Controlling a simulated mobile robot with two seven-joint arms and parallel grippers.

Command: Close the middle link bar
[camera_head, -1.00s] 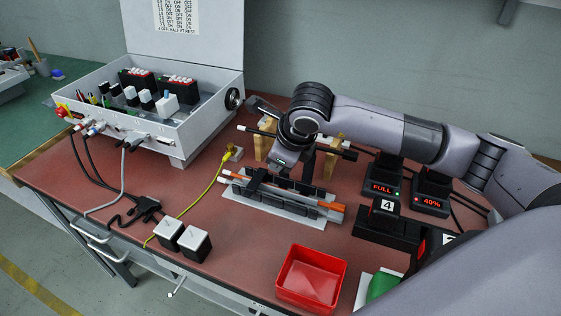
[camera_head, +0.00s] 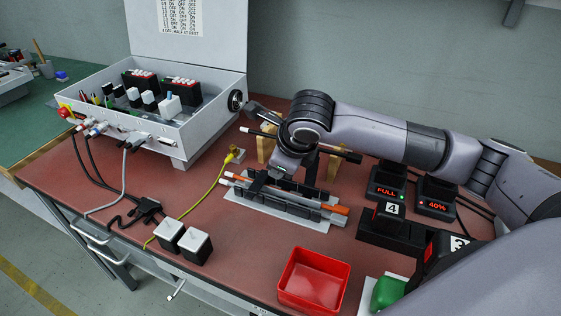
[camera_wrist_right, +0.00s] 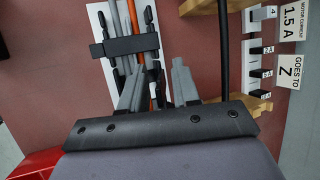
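No part is clearly marked as the middle link bar. A black crossbar (camera_wrist_right: 125,46) lies over the pale rack (camera_wrist_right: 97,18) of long rods. In the head view the rack (camera_head: 233,207) stands at mid-table, with an orange rod end (camera_head: 337,209) at its right. The fingertips are close to the crossbar's right end; contact cannot be told. In the head view my right gripper (camera_head: 278,176) is over the rack's far side, partly hidden by the wrist. My left gripper is out of view.
An open grey box (camera_head: 200,128) with several switch blocks stands at the back left. A red tray (camera_head: 313,281) is in front. Chargers (camera_head: 386,184) and battery blocks (camera_head: 392,222) are at the right.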

